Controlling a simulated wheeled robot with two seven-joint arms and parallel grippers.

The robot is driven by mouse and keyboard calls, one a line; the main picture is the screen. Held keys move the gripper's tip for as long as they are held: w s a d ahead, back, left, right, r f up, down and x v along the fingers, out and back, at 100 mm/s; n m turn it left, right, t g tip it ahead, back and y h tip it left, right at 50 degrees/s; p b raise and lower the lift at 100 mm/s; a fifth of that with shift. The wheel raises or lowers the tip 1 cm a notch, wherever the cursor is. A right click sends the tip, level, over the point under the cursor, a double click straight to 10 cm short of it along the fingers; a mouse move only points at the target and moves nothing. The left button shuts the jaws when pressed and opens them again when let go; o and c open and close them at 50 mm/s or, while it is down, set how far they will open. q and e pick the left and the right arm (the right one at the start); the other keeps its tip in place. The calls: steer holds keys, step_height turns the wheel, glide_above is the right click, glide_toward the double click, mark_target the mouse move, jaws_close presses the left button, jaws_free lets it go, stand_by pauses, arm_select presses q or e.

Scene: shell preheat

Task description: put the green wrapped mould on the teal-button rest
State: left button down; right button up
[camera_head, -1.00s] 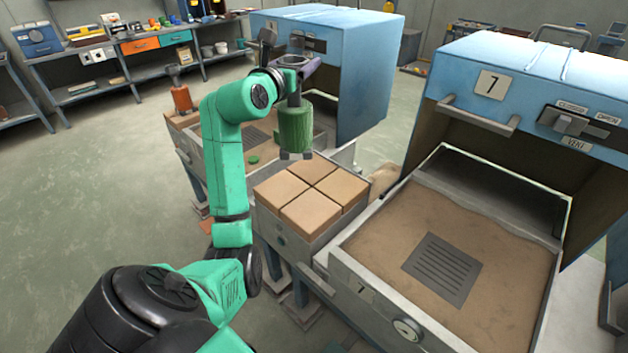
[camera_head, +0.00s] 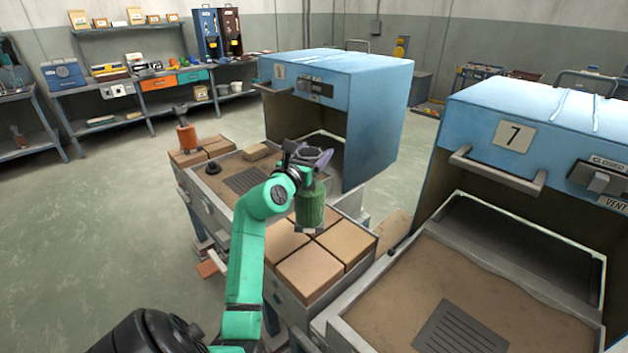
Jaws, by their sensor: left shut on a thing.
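The green wrapped mould (camera_head: 311,209) is upright in my left gripper (camera_head: 310,230), with its dark cup-like top near the wrist. My left gripper is shut on it, and its fingers are largely hidden. The mould is over the brick-topped rest (camera_head: 309,274) in the middle and covers part of its back bricks. A small gap seems to lie under it, but I cannot tell its height. The rest's teal button shows in the earlier frame on the front face, now partly behind my arm. My right gripper is not in view.
An orange mould (camera_head: 187,136) stands on another brick rest at the back left. A blue-hooded sand bed (camera_head: 338,112) lies behind, and blue hood 7 (camera_head: 540,135) with its sand tray (camera_head: 400,307) stands right. Open floor lies left.

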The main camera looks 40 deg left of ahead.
mark_target(309, 203)
arm_select(q)
step_height(309, 203, down, 6)
steer(key=shift+f+b, duration=0.25)
steer(key=shift+b, duration=0.6)
steer(key=shift+f, duration=0.15)
jaws_free()
steer(key=shift+s+d, duration=0.1)
steer(key=shift+s, duration=0.1)
steer(key=v, duration=1.1)
steer(key=shift+s+r+b, duration=0.25)
steer(key=shift+s+b, duration=0.1)
steer(key=shift+b, duration=0.1)
